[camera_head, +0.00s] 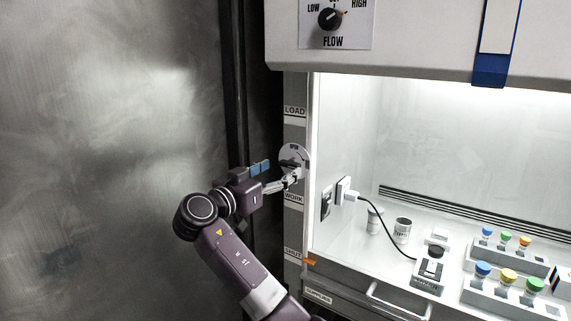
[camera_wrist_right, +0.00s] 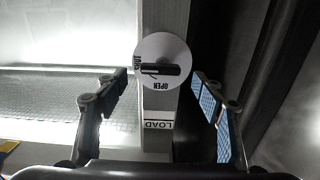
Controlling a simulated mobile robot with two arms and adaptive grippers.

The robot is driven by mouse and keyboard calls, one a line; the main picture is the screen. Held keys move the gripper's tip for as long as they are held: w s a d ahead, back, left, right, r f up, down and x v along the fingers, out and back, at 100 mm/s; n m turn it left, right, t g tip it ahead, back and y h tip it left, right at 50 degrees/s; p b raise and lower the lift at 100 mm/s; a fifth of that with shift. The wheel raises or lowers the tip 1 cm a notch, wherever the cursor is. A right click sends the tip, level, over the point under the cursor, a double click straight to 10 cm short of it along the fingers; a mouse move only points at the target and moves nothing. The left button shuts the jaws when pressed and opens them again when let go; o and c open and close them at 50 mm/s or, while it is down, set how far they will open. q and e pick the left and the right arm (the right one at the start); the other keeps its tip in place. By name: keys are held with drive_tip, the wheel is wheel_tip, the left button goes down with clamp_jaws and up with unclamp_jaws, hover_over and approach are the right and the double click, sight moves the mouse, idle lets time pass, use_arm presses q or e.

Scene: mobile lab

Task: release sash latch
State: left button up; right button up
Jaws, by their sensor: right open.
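The sash latch is a round pale plate (camera_head: 294,161) with a dark handle on the grey post at the left of the cabinet opening. In the right wrist view its plate (camera_wrist_right: 163,49) carries the words OPEN and SHUT, and the dark handle (camera_wrist_right: 165,70) lies crosswise, level in that picture. My right gripper (camera_head: 278,176) is in front of the latch. Its fingers (camera_wrist_right: 161,79) are spread, one on each side of the handle, and hold nothing. Whether either finger touches the plate cannot be told. My left gripper is not in view.
The post bears the labels LOAD (camera_head: 294,111), WORK (camera_head: 293,198) and SHUT, with an orange marker (camera_head: 310,262) near SHUT. A flow knob (camera_head: 330,19) is above. Inside are racks of capped vials (camera_head: 506,295), a black-topped device (camera_head: 430,270) and a cup (camera_head: 402,231). A metal wall stands left.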

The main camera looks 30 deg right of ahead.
sight(287, 166)
drive_tip(key=x, duration=0.2)
drive_tip(key=shift+d+r+p, duration=0.1)
drive_tip(key=shift+d+p, duration=0.2)
drive_tip(key=shift+w+d, duration=0.3)
drive_tip(key=shift+d, duration=0.15)
drive_tip(key=c, duration=1.2)
drive_tip(key=shift+o, duration=0.2)
